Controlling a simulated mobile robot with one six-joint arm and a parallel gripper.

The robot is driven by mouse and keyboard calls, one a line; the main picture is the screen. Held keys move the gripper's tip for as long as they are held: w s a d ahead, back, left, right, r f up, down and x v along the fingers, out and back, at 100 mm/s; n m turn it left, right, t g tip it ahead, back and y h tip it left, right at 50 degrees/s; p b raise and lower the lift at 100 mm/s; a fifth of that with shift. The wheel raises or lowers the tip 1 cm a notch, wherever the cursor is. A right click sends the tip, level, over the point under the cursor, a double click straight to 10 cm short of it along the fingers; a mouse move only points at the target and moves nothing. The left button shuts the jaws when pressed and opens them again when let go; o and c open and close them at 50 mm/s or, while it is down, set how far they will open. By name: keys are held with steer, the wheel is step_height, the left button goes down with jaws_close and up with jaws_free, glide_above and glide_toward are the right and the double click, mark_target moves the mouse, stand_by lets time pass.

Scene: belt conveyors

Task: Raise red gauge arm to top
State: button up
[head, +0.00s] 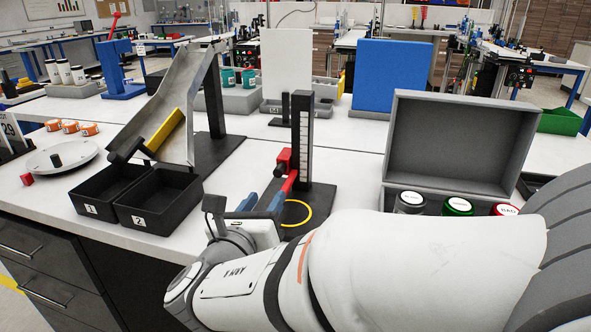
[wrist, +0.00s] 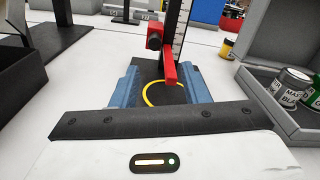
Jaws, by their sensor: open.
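The gauge is a black upright post (head: 303,130) with a white marked scale, standing on a dark base. Its red gauge arm (head: 290,182) sticks out toward me low on the post, below a red block with a dark knob (head: 283,160). In the wrist view the red arm (wrist: 170,76) lies between my two blue fingers, nearer the right one. My gripper (wrist: 162,76) is open, with no finger clearly touching the arm. In the head view my gripper (head: 265,198) is just in front of the gauge, partly hidden by my wrist. A yellow ring (head: 297,212) marks the base below the arm.
Two black bins (head: 157,200) and a tilted chute (head: 185,95) stand to the left. An open grey case (head: 455,150) with several lidded jars stands to the right. White (head: 287,65) and blue (head: 392,75) panels stand behind.

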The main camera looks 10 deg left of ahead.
mark_target(277, 174)
steer(key=shift+w+a, duration=0.35)
steer(key=shift+w, duration=0.15)
steer(key=w, duration=0.4)
steer(key=w+b, duration=0.1)
steer(key=w, duration=0.2)
steer(key=shift+d, duration=0.3)
jaws_close()
